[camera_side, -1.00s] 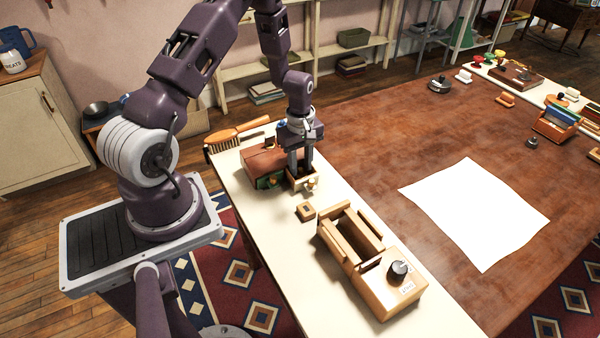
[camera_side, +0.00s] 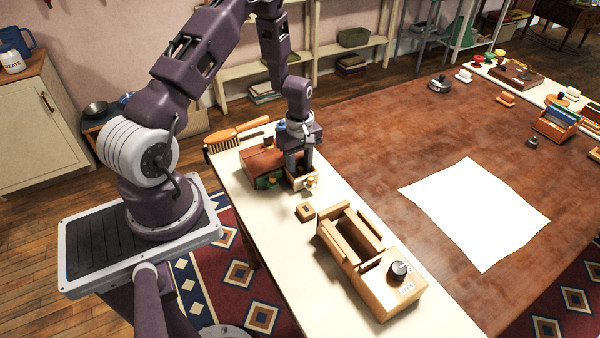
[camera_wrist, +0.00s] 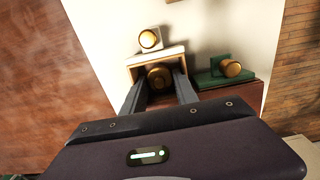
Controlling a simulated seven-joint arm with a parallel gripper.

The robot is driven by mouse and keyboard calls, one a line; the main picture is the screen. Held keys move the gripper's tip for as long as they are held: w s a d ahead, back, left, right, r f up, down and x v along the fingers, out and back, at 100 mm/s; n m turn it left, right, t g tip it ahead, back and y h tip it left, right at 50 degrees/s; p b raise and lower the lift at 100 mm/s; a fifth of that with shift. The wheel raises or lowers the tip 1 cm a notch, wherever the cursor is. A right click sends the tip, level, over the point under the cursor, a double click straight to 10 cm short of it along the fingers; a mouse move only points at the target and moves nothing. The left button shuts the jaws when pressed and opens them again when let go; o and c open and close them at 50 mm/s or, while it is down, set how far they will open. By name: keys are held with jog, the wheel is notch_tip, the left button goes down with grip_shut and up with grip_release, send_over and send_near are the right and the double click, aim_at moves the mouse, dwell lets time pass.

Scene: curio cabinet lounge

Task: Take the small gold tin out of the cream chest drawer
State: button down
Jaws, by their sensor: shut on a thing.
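The brown chest (camera_side: 262,160) stands near the far end of the cream table, with its cream drawer (camera_side: 301,182) pulled out. In the wrist view the cream drawer (camera_wrist: 157,56) has a round gold knob (camera_wrist: 150,40) on its front. The small gold tin (camera_wrist: 159,76) shows as a round gold shape inside the drawer, between my fingers. My gripper (camera_side: 299,168) points down into the drawer. In the wrist view my gripper (camera_wrist: 160,84) is shut on the tin. The fingertips and the lower part of the tin are hidden.
A green drawer front with a gold knob (camera_wrist: 230,68) is beside the cream drawer. A small wooden block (camera_side: 306,211) and a wooden box (camera_side: 375,265) stand nearer on the table. A brush (camera_side: 225,141) lies behind the chest. White paper (camera_side: 475,213) lies on the brown table.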

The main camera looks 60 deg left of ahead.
aim_at(300, 167)
jog(key=shift+s+d, duration=0.1)
jog(key=shift+d+r, duration=0.1)
jog(key=shift+r, duration=3.4)
